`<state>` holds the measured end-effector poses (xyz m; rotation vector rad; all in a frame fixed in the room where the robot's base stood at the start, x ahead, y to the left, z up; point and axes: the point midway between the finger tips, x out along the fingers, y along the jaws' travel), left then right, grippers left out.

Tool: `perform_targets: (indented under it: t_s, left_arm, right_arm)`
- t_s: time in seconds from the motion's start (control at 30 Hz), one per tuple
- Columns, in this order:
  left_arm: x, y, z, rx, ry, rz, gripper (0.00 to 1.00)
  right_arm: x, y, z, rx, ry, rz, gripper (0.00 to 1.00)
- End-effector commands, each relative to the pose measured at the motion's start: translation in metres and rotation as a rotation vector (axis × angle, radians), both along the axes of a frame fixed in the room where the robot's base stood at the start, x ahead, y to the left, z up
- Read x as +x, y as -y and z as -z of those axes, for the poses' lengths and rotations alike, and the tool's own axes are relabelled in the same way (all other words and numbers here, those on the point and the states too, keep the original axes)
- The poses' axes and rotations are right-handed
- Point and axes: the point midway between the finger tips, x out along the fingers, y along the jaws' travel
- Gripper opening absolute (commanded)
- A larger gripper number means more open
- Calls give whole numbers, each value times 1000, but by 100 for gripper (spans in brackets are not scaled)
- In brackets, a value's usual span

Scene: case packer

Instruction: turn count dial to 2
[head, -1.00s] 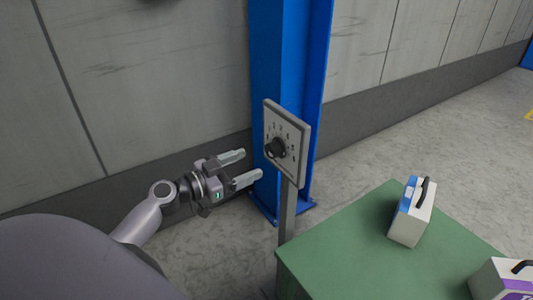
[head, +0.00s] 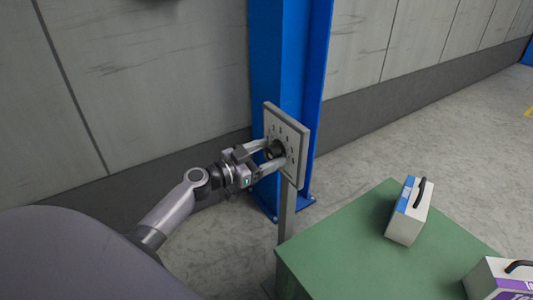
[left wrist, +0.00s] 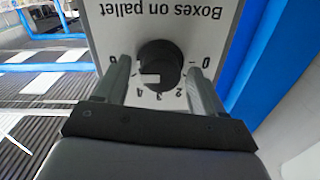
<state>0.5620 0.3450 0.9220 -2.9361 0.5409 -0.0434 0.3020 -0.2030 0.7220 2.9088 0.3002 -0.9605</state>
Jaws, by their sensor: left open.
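The count dial is a black round knob (left wrist: 160,66) on a grey plate (head: 296,138) marked with numbers. In the left wrist view the plate appears upside down and reads "Boxes on pallet". A white mark shows on the knob's lower left in that view, near the 3 and 4; the exact setting is hard to tell. My left gripper (head: 272,154) is open at the plate, with one finger on each side of the knob. A small gap seems to remain between fingers and knob. My right gripper is not in view.
The plate stands on a grey post (head: 287,208) in front of a blue column (head: 281,60). A green table (head: 345,250) is at the lower right. It carries a white and blue box (head: 406,220) and a white and purple box (head: 490,280), both with black handles.

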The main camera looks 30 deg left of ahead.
Motion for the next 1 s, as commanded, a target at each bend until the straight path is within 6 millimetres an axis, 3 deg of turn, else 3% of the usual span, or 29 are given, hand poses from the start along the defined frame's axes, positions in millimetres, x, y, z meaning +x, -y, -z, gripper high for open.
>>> perform_targets:
  t_s: [0.07,0.1,0.27,0.67,1.0]
  left_arm:
    - [0,0,0,0,0,0,69]
    - [0,0,0,0,0,0,63]
    - [0,0,0,-1,0,0,13]
    - [-1,0,1,-55,-22,1,13]
    - [0,-1,2,-282,-116,0,13]
  right_arm:
    - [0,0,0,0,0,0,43]
    - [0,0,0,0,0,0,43]
    - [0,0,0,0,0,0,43]
    - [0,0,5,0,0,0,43]
    - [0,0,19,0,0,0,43]
